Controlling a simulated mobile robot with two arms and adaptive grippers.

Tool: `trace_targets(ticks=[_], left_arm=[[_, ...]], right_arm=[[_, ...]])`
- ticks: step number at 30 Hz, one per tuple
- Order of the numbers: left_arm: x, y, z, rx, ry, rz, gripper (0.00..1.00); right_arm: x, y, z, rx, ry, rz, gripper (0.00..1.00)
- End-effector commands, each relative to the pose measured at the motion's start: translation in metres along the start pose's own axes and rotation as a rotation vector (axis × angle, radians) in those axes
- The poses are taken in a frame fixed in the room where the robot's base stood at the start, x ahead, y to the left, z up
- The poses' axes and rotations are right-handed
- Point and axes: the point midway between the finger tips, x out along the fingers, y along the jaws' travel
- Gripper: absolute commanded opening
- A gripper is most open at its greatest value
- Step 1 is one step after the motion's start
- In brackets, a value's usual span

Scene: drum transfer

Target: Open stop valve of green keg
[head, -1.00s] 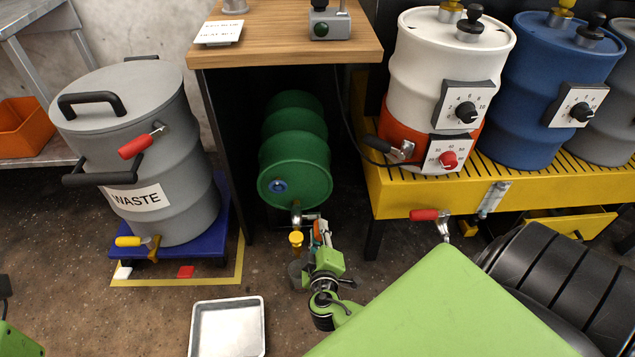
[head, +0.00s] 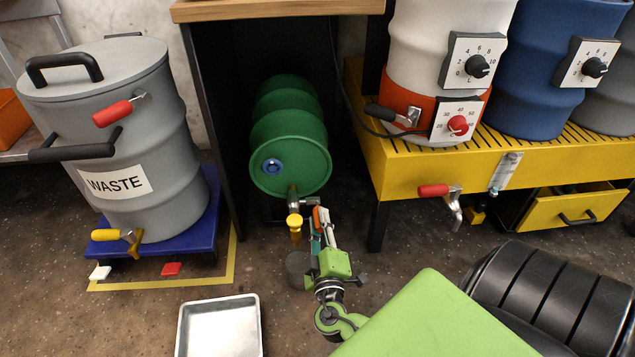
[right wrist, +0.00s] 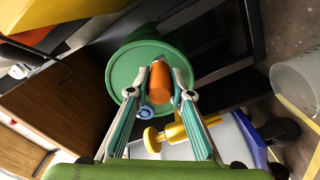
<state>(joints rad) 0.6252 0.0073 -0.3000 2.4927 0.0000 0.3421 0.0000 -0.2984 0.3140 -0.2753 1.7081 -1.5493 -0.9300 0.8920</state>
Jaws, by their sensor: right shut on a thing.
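The green keg (head: 290,150) lies on its side under the wooden desk, its round end with a blue cap (head: 271,166) facing me. A metal tap with a yellow part (head: 294,222) hangs at the bottom of that end. Beside it is an orange valve handle (head: 317,213). My right gripper (head: 320,226) is at this handle. In the right wrist view the orange handle (right wrist: 160,82) sits between the teal fingers of my right gripper (right wrist: 161,75), which is shut on it. The yellow part (right wrist: 180,132) shows beside the fingers. My left gripper is out of view.
A grey container (head: 297,268) stands on the floor below the tap. A metal tray (head: 220,330) lies in front. The grey waste drum (head: 115,150) stands left on a blue base; a yellow stand (head: 400,180) with drums is right. The desk's sides close in the keg.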

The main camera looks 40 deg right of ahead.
Motion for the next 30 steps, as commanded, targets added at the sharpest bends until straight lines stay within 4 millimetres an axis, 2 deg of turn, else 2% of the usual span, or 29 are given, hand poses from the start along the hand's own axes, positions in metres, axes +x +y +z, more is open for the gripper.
trace_targets(ticks=[15,16,18,30], left_arm=[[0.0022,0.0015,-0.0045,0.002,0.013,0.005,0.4],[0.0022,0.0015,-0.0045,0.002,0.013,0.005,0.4],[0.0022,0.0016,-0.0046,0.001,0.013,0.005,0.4],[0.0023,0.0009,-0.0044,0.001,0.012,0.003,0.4]], right_arm=[[0.0006,-0.0015,0.0009,0.0,0.006,0.003,0.0],[0.0006,-0.0015,0.0009,0.0,0.006,0.003,0.25],[0.0006,-0.0014,0.001,0.0,0.006,0.003,0.37],[0.0009,0.004,-0.002,0.002,0.005,0.007,0.37]])
